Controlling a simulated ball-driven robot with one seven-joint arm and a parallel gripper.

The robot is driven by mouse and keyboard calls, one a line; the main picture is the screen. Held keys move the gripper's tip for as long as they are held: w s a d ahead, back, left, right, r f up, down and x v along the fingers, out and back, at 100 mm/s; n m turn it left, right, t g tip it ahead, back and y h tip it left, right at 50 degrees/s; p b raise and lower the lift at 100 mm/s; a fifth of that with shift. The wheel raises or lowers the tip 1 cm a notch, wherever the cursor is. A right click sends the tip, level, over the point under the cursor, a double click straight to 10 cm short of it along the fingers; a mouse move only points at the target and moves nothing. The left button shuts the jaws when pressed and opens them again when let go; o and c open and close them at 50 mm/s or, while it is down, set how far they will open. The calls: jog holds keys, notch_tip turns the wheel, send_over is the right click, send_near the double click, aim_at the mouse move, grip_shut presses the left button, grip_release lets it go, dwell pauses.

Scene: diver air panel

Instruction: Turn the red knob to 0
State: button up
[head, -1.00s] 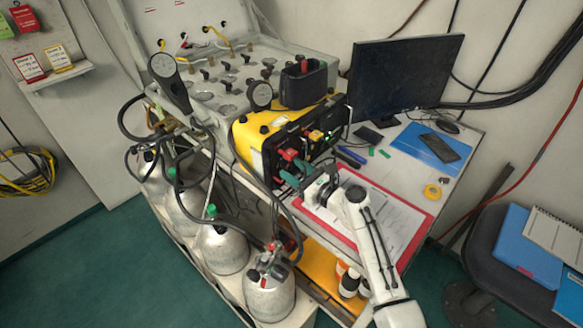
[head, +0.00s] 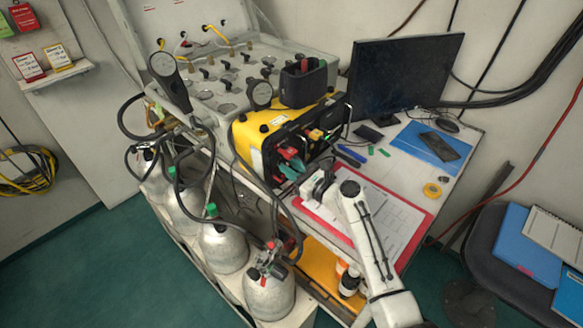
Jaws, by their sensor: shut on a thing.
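The red knob (head: 289,153) is on the black front panel of the yellow box (head: 246,141), in the middle of the head view. My gripper (head: 290,168), with teal fingers, is at that panel and shut on the red knob. The fingers and my wrist partly cover the knob. Its pointer and any 0 mark are too small to read.
A monitor (head: 404,78) stands to the right of the box. A red clipboard (head: 421,214) with papers lies on the table below my arm. Hoses run from grey cylinders (head: 223,247) at the table's left side. A black bin (head: 303,84) sits on top.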

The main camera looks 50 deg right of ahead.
jog(key=shift+f+n+b, duration=0.1)
jog(key=shift+n+b, duration=0.2)
grip_shut()
jog(key=n+b, duration=0.2)
jog(key=shift+f+n, duration=0.15)
jog(key=shift+n, duration=0.25)
jog(key=n+b, duration=0.4)
jog(key=shift+n, duration=0.3)
jog(key=n+b, duration=0.3)
jog(key=n, duration=0.1)
jog(key=shift+f, duration=0.1)
jog(key=shift+n+b, duration=1.15)
jog(key=shift+n, duration=0.05)
jog(key=o, duration=0.9)
grip_release()
jog(key=shift+r, duration=0.25)
jog(key=shift+o, duration=0.2)
